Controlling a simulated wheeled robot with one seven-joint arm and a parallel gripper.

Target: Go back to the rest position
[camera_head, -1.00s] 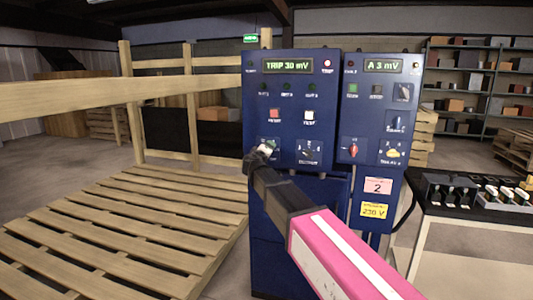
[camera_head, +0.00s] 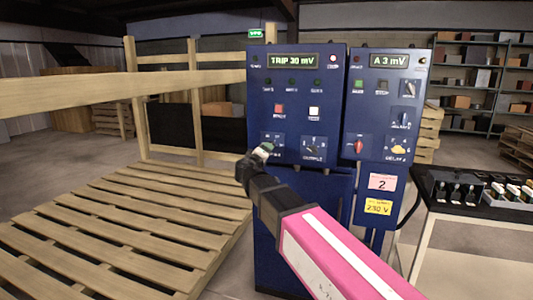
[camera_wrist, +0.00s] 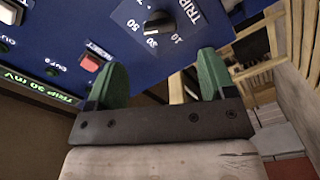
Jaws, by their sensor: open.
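The red button (camera_wrist: 91,62) is to the left of the dial in the wrist view. In the head view the cabinet's left display (camera_head: 292,61) reads TRIP 30 mV and the right display (camera_head: 389,60) reads A 3 mV.
A wooden pallet (camera_head: 120,240) with a rail frame (camera_head: 120,88) lies left of the cabinet. A table (camera_head: 480,215) with small dark and white items stands at the right. Shelves with boxes (camera_head: 480,80) are behind. Floor is open at the far left.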

